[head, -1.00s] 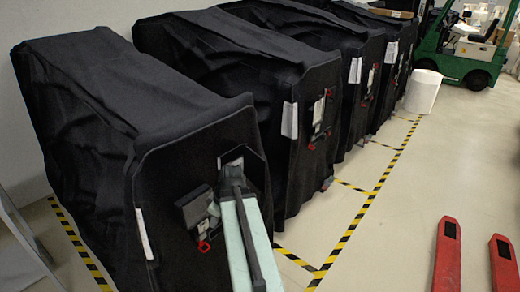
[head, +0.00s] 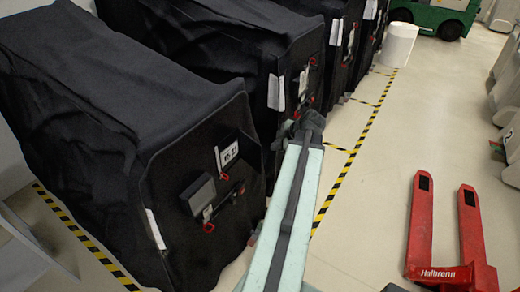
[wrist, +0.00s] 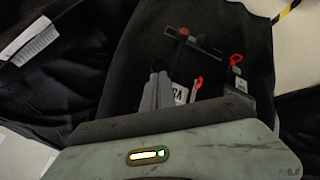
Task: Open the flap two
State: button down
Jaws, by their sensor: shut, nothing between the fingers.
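The nearest black-covered cart (head: 165,235) shows a white label card (head: 227,152), a dark flap-like pouch (head: 198,193) and red clips on its front. My gripper (head: 306,122) is shut and empty, in front of the second covered cart (head: 240,85) and right of the nearest one. In the wrist view my shut grey fingers (wrist: 157,92) point at a black cover front. I cannot tell which flap is two.
More covered carts stand in a row behind. Yellow-black floor tape (head: 345,180) runs along their fronts. A red pallet jack (head: 440,270) stands on the right, with clear floor between. A white cylinder (head: 398,45) and a green vehicle (head: 430,15) are farther back.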

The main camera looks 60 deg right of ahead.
aim_at(254, 151)
jog(key=b+x, duration=0.7)
jog(key=x, duration=0.3)
jog(key=shift+w+b, duration=0.2)
jog(key=shift+b, duration=0.2)
